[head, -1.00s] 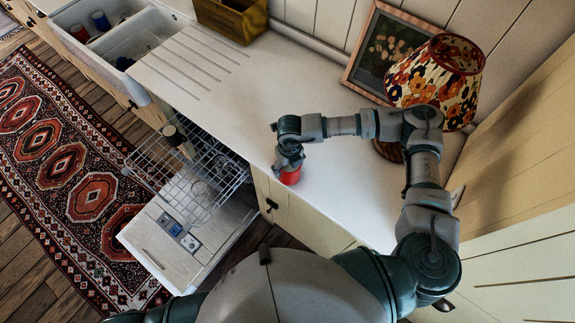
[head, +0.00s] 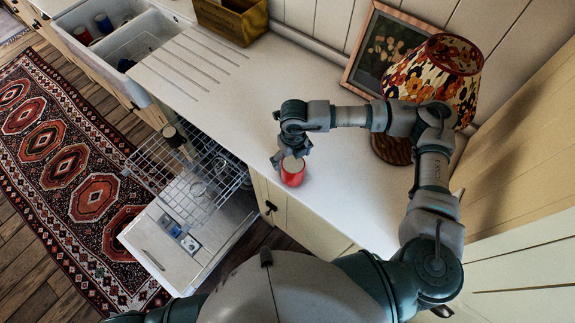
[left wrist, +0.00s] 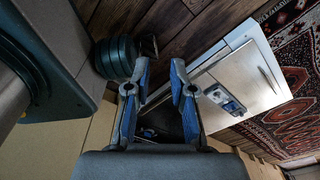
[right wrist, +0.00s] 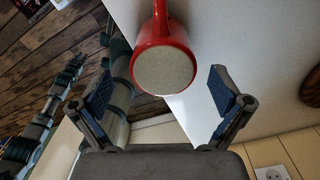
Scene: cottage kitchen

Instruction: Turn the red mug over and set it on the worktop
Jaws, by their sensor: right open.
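The red mug (head: 293,177) stands upside down on the white worktop (head: 235,110), close to its front edge. Its pale, flat base faces up in the head view. In the right wrist view the mug (right wrist: 158,28) shows that round base and its red handle. My right gripper (right wrist: 160,74) is open, with its fingers spread and apart from the mug. In the head view the right gripper (head: 290,156) is just behind the mug. My left gripper (left wrist: 157,72) is open and empty, away from the worktop, and does not show in the head view.
A patterned lamp (head: 437,78) and a framed picture (head: 384,45) stand at the back right. A wooden box (head: 232,20) is at the back. An open dishwasher with a pulled-out rack (head: 190,170) lies below the front edge. The worktop left of the mug is clear.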

